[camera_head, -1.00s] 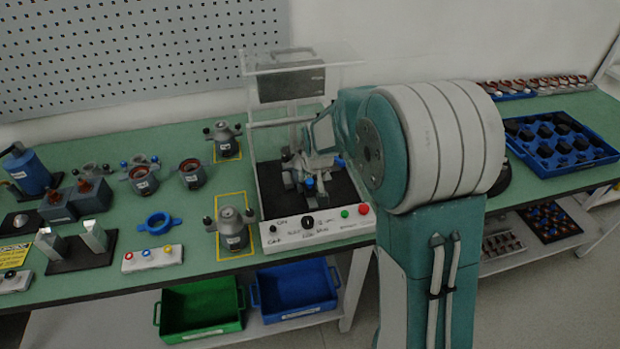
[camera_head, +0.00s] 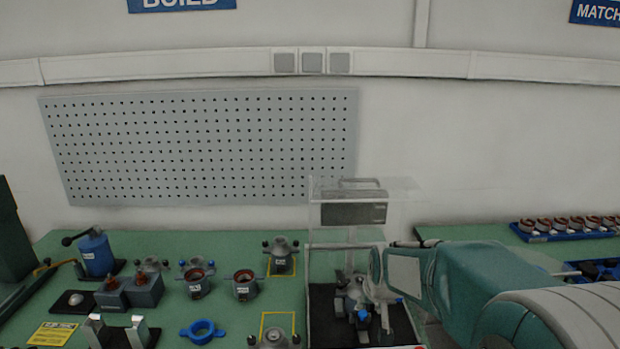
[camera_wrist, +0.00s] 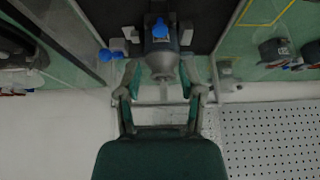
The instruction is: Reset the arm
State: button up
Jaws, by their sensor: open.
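My gripper (camera_head: 378,285) is at the clear-walled test station (camera_head: 362,240) in the head view, close beside a grey fixture with blue knobs (camera_head: 352,298). In the wrist view my gripper (camera_wrist: 165,88) has its two fingers spread apart, with nothing clamped between them. A grey cylindrical part with a blue knob (camera_wrist: 162,52) shows between and beyond the fingers; I cannot tell whether they touch it. My teal and white arm reaches in from the lower right of the head view and hides part of the bench.
A blue hand press (camera_head: 97,252) stands farther left. A pegboard (camera_head: 200,145) hangs behind. A tray of copper-coloured parts (camera_head: 565,228) lies at right.

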jog(key=s+r, duration=0.3)
jog(key=s, duration=0.5)
jog(key=s+r, duration=0.3)
jog(key=s, duration=0.6)
jog(key=s+r, duration=0.3)
jog(key=s, duration=0.6)
jog(key=shift+s+r+t, duration=0.15)
jog(key=shift+r+t, duration=0.1)
jog(key=shift+t, duration=0.05)
